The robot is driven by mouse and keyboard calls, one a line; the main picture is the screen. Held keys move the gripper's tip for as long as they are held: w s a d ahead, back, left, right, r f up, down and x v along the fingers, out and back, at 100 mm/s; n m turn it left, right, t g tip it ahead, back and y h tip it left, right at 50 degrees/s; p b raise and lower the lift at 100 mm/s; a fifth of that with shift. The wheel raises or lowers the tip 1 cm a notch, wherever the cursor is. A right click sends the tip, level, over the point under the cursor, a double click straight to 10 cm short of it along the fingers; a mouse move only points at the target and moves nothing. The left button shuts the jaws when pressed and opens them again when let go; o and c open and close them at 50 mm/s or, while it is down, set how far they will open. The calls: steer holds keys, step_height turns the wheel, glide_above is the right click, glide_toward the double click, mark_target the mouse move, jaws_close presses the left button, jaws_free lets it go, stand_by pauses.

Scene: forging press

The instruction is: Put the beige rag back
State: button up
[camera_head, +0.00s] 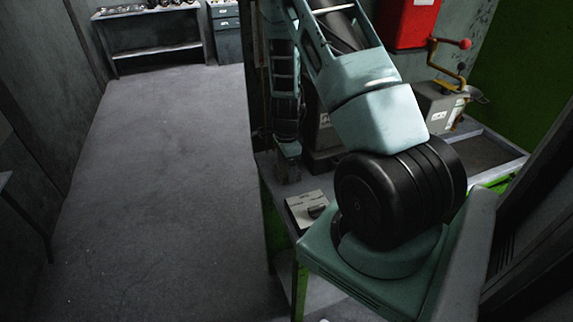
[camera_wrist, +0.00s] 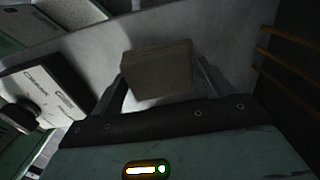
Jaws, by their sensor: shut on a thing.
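In the wrist view, my gripper (camera_wrist: 158,92) is shut on the beige rag (camera_wrist: 158,70), a dull beige-brown block-like piece between the two fingers. The rag is held over a grey surface (camera_wrist: 225,35); I cannot tell whether it touches that surface.
A light box with a dark knob (camera_head: 308,210) sits on the bench's left side; it also shows in the wrist view (camera_wrist: 45,92). A grey box with a red-knobbed lever (camera_head: 440,105) stands behind my arm. A red box (camera_head: 408,22) is on the wall. Open floor (camera_head: 165,190) lies left.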

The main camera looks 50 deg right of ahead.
mark_target(287, 167)
steer(key=o, duration=1)
step_height(287, 167, up, 12)
steer(key=a+r+n+y, duration=0.1)
steer(key=a+r+n, duration=0.2)
steer(key=a+n, duration=0.55)
steer(key=a+r+n+y, duration=0.1)
steer(key=a+r+n, duration=0.25)
steer(key=a, duration=1.05)
steer(key=s+a+r+n, duration=0.1)
steer(key=s+a+n, duration=0.4)
steer(key=a+n, duration=0.1)
steer(key=s+a+r+n+h, duration=0.1)
steer(key=s+a+r+n, duration=0.1)
steer(key=s+a+n, duration=0.4)
steer(key=s+a+r+n, duration=0.1)
steer(key=s+a+n, duration=0.5)
steer(key=n, duration=0.2)
steer(key=shift+s+r+b, duration=0.1)
steer(key=shift+r+b, duration=0.15)
steer(key=shift+b, duration=0.05)
